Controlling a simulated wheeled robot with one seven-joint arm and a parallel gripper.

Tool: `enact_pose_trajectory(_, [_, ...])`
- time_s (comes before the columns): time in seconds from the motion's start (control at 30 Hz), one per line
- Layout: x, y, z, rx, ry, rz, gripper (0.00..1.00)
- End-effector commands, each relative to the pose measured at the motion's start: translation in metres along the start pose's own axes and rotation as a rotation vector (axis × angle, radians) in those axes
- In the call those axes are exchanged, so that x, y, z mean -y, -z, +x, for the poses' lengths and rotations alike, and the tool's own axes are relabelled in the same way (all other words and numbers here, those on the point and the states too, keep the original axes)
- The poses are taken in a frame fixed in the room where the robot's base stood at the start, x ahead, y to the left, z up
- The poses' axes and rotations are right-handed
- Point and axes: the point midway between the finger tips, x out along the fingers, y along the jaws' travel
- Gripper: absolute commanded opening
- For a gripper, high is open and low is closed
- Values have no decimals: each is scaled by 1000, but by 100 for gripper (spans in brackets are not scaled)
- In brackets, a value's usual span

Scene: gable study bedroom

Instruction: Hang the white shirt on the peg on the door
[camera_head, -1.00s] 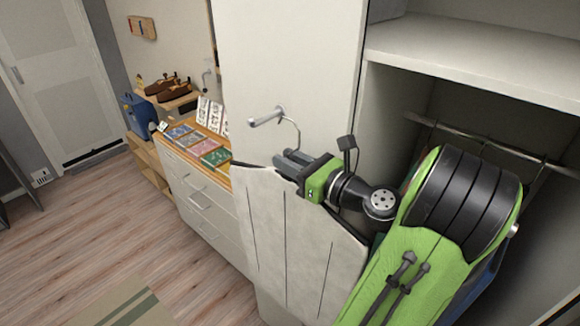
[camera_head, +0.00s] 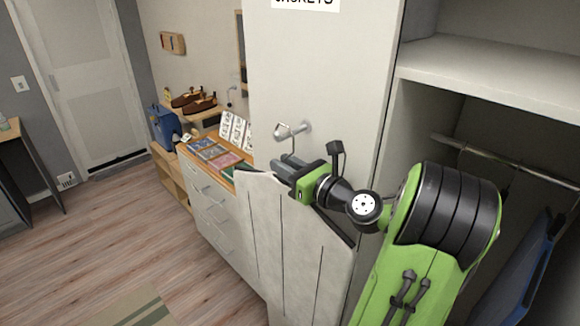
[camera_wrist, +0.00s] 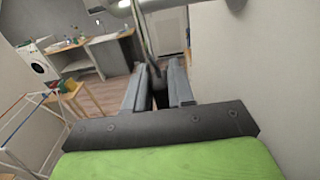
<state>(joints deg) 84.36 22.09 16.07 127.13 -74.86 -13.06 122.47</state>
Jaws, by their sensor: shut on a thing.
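The white shirt (camera_head: 285,235) hangs below my gripper (camera_head: 283,165), beside the light door panel. My gripper is shut on its hanger, just under the hook (camera_head: 291,147). The metal peg (camera_head: 303,127) sticks out of the door panel (camera_head: 335,75) just above my gripper. The hook's upper bend overlaps the peg's free end; whether it rests on the peg, I cannot tell. In the wrist view the hanger stem (camera_wrist: 141,38) rises from between my fingertips towards a grey bar, probably the peg (camera_wrist: 150,6), across the top. The shirt is out of sight there.
An open wardrobe with a shelf (camera_head: 490,75) and a rail (camera_head: 490,155) lies on the right. The wooden floor (camera_head: 90,240) at left is mostly clear.

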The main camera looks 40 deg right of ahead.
Motion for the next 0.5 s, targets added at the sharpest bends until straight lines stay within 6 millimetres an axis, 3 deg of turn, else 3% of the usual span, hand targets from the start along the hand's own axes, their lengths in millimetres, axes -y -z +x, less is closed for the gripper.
enact_pose_trajectory(0.47, [0, 10, 0, 3, -1, -2, 0])
enact_pose_trajectory(0.5, [0, 10, 0, 3, -1, -2, 26])
